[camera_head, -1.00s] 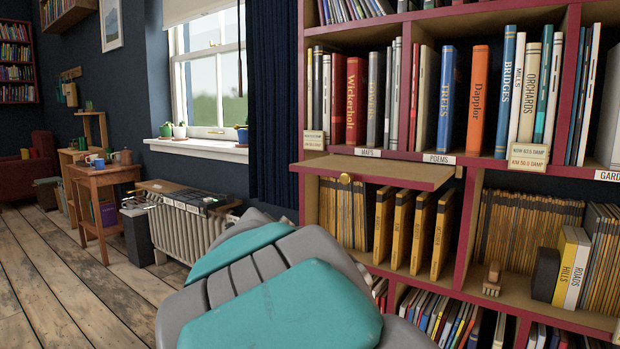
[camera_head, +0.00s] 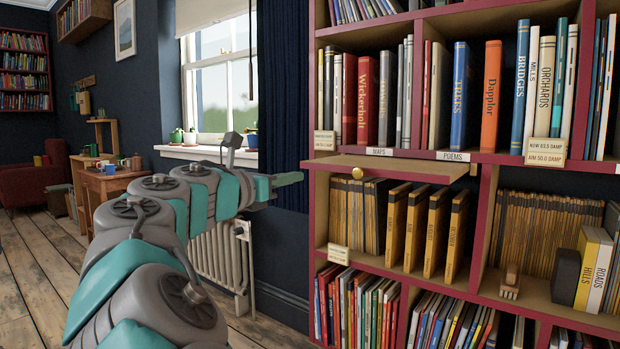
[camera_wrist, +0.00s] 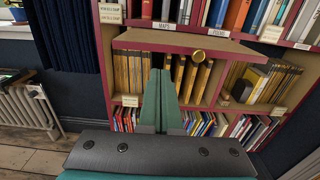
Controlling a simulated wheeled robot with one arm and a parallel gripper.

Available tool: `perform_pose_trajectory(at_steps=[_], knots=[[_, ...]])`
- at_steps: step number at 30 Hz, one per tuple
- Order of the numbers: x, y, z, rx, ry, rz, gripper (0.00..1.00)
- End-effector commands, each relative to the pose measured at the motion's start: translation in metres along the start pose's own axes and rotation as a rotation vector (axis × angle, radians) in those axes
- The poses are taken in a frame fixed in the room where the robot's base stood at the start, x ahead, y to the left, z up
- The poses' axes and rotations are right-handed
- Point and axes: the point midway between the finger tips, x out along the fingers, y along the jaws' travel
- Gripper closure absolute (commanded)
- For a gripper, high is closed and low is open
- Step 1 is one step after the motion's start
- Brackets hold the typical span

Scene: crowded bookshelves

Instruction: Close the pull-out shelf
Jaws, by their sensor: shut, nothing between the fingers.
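The pull-out shelf (camera_head: 392,169) is a thin wooden board with a red frame and a round brass knob (camera_head: 358,173) on its front edge. It sticks out from the bookcase below the labels MAPS and POEMS. In the wrist view the shelf (camera_wrist: 165,42) and its knob (camera_wrist: 199,56) lie beyond my fingers. My gripper (camera_head: 290,178) is left of the shelf in the head view, at about the knob's height and apart from it. In the wrist view my gripper (camera_wrist: 160,78) shows its teal fingers together, empty, pointing at the bookcase below the board.
Upright books (camera_head: 462,97) fill the row above the shelf. Tan volumes (camera_head: 434,230) stand below it. A radiator (camera_head: 222,259) and dark curtain (camera_head: 283,105) are to the left. The wooden floor (camera_head: 42,270) is open at the far left.

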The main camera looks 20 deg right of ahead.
Motion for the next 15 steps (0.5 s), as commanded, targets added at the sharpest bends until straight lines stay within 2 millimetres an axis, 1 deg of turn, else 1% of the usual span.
perform_pose_trajectory(at_steps=[15], knots=[[0.098,-0.002,-0.003,0.003,0.006,-0.004,1.0]])
